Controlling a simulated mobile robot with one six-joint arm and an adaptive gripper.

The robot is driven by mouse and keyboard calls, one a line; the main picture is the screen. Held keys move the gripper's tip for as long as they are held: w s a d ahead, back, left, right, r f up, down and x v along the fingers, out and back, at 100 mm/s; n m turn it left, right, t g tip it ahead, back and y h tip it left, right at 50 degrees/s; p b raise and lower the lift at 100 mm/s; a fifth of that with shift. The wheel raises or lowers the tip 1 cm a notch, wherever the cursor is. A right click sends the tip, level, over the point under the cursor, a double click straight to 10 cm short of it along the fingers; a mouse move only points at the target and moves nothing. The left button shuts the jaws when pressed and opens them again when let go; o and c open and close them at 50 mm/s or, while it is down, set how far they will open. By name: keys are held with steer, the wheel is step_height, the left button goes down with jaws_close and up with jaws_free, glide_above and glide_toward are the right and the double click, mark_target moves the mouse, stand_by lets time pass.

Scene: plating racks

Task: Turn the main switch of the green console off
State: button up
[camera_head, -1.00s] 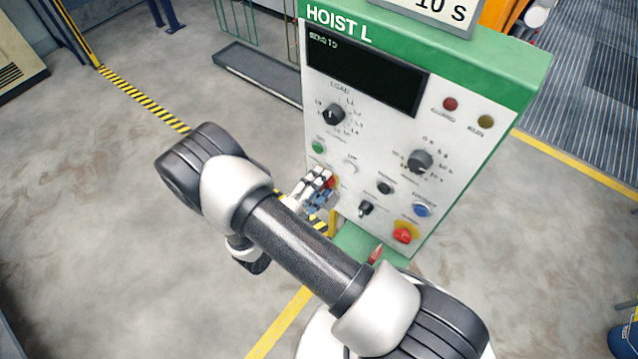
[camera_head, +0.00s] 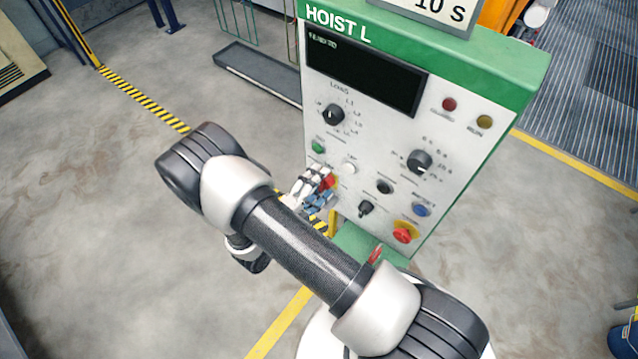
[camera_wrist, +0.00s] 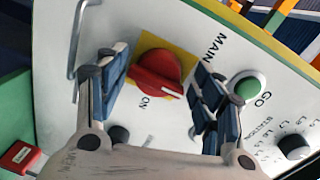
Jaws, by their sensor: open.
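The green console (camera_head: 540,65), labelled HOIST L, stands right of centre in the head view. Its main switch is a red rotary knob (camera_wrist: 157,75) on a yellow plate (camera_wrist: 183,55) in the wrist view, with MAIN and ON lettering beside it. A white mark on the knob points toward the lower right. In the head view only a red bit of the main switch (camera_head: 331,181) shows past my fingers. My gripper (camera_head: 318,190) is open at the panel's lower left. In the wrist view its fingers (camera_wrist: 162,88) stand on either side of the knob; contact cannot be told.
Near the main switch are a green GO button (camera_wrist: 248,86) and a black knob (camera_wrist: 294,146). A red emergency button (camera_head: 403,235), a blue button (camera_head: 422,210) and a black selector (camera_head: 366,208) sit lower right. A handle (camera_wrist: 76,40) edges the panel.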

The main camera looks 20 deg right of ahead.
steer(key=v, duration=1.2)
steer(key=shift+r, duration=0.1)
